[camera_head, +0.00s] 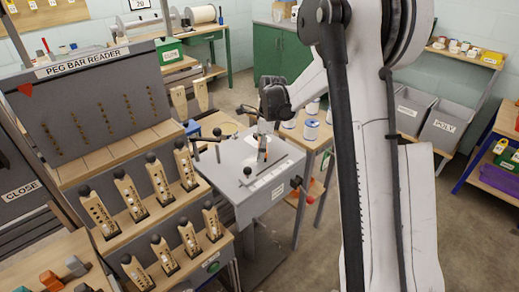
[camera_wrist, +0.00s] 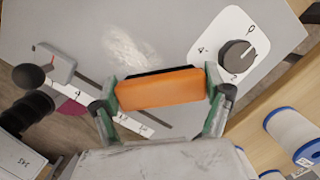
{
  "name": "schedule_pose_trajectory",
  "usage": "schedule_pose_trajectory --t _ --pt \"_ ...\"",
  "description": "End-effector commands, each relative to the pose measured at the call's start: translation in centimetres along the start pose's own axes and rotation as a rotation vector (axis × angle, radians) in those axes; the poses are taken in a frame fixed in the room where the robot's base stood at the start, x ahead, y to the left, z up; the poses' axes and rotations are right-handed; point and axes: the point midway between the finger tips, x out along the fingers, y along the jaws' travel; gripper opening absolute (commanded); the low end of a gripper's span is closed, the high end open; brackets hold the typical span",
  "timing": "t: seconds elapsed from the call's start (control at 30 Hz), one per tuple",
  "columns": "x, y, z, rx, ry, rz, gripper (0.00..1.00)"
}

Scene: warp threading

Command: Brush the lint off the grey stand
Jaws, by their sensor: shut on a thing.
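My gripper (camera_wrist: 161,92) is shut on an orange block with a dark edge, which looks like a brush (camera_wrist: 160,88). The orange brush also shows small in the head view (camera_head: 263,156), under my gripper (camera_head: 264,142). The grey stand (camera_wrist: 185,20) fills the upper part of the wrist view, and its top also shows in the head view (camera_head: 245,205). A pale, fuzzy lint patch (camera_wrist: 131,48) lies on its top, just beyond the brush. I cannot tell whether the bristles touch the surface.
The stand carries a dial (camera_wrist: 236,56) on a white plate and a slider with a black knob (camera_wrist: 28,76) beside a marked scale. White spools (camera_wrist: 292,130) stand on a wooden shelf at right. The peg bar reader (camera_head: 95,105) is left of the stand in the head view.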

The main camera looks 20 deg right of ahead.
Motion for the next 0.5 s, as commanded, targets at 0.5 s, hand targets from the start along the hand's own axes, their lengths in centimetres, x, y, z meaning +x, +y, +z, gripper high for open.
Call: schedule_pose_trajectory --t 0.5 --pt "0.7 2.2 2.1 0.000 0.000 0.001 0.43"
